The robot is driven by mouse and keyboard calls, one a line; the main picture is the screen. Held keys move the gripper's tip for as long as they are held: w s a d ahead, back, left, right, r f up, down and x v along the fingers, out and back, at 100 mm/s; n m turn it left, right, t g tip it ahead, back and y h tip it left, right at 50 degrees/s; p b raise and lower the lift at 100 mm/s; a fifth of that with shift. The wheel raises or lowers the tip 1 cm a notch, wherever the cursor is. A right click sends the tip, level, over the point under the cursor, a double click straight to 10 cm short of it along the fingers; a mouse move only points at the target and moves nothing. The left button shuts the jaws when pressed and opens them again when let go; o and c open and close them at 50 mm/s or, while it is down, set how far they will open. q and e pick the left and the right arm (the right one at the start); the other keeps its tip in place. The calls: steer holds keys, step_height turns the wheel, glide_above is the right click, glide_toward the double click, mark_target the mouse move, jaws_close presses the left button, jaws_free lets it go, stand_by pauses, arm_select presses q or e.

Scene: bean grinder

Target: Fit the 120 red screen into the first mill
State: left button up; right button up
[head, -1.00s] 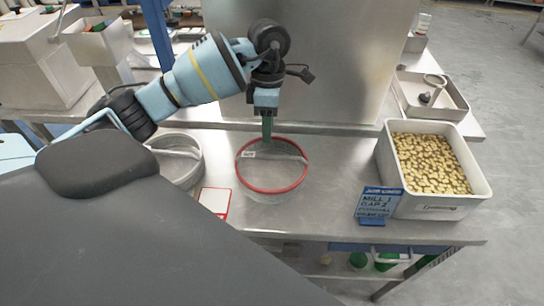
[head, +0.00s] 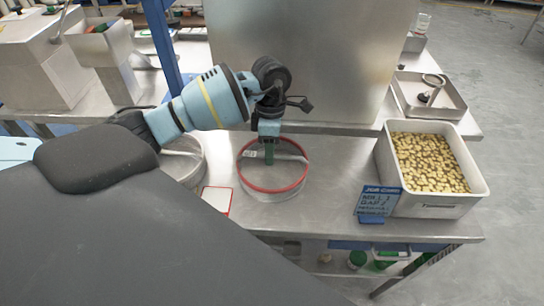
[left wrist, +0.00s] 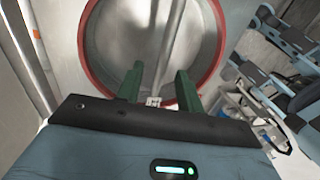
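The red-rimmed round screen (head: 270,191) lies on the steel bench, with a bar across it and a small white tag. In the left wrist view its red rim (left wrist: 87,55) fills the upper part. My left gripper (head: 269,157) points down over the far part of the ring. The left wrist view shows its two green fingers (left wrist: 160,80) apart, with the crossbar and tag seen between them; contact cannot be told. My right gripper is not in view. I cannot tell which machine is the first mill.
A grey round screen (head: 190,163) sits left of the red one, partly behind my arm. A red-edged white card (head: 217,201) lies between them. A blue sign (head: 379,201) stands before a bin of beans (head: 440,210) at right. A large steel housing (head: 310,60) rises behind.

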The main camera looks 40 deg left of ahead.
arm_select(q)
jaws_close()
steer(key=shift+r, duration=0.1)
stand_by(1.2)
